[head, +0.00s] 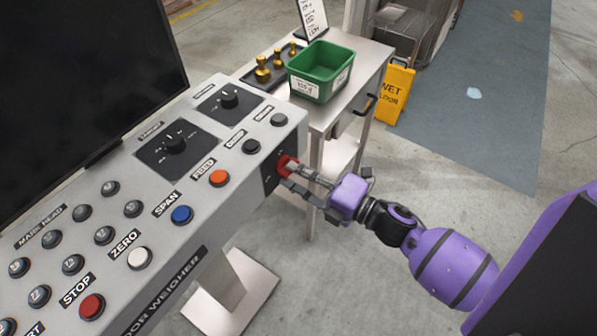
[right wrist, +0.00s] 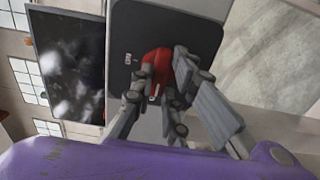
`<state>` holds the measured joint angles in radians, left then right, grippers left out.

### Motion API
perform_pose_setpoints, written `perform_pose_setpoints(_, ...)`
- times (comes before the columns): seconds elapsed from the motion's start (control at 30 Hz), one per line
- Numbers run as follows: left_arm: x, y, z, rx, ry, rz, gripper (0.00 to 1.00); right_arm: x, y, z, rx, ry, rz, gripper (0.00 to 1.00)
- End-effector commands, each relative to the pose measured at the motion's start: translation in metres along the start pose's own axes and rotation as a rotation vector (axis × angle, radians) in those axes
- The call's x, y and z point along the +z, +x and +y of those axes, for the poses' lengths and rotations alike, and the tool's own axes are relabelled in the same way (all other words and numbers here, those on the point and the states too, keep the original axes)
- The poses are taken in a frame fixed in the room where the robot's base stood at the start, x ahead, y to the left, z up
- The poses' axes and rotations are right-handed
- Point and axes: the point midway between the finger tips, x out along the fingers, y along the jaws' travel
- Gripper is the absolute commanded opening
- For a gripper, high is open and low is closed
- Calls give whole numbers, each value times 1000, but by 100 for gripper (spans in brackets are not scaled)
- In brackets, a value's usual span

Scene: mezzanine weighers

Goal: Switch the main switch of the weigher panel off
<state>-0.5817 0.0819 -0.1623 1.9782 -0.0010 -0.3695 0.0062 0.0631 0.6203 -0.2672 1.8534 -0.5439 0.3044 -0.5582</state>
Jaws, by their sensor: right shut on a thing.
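The weigher panel (head: 222,222) is a grey sloped console with buttons and knobs. The main switch (head: 285,162) is a red handle on a dark plate on the panel's right end face. In the right wrist view the red switch (right wrist: 157,68) sits on its dark plate (right wrist: 190,30) with small markings at its left. My right gripper (head: 296,172) is shut on the red handle, with its grey fingers (right wrist: 163,92) on either side. The fingers hide part of the handle, and I cannot read its position. My left gripper is not in view.
A metal table (head: 345,85) behind the panel holds a green bin (head: 321,72) and brass weights (head: 277,62). A dark screen (head: 80,90) rises behind the panel. Floor at the right is clear.

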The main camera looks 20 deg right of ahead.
Motion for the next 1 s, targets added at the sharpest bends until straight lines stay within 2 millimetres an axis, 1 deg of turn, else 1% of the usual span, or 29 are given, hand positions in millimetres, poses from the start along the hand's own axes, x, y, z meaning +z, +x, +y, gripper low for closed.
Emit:
perform_pose_setpoints(0.4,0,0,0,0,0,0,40,1,0,-1,-2,-10,-2,0)
perform_pose_setpoints(0.43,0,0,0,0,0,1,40,1,0,0,-2,-10,-2,17)
perform_pose_setpoints(0.5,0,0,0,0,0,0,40,1,0,0,-2,-10,-2,26)
perform_pose_setpoints(0.57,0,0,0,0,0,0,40,1,0,0,-1,-9,-1,33)
perform_pose_setpoints(0.87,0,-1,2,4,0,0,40,0,-1,0,-1,-8,-1,33)
perform_pose_setpoints(1.0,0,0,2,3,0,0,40,0,-12,-1,-3,-7,-1,33)
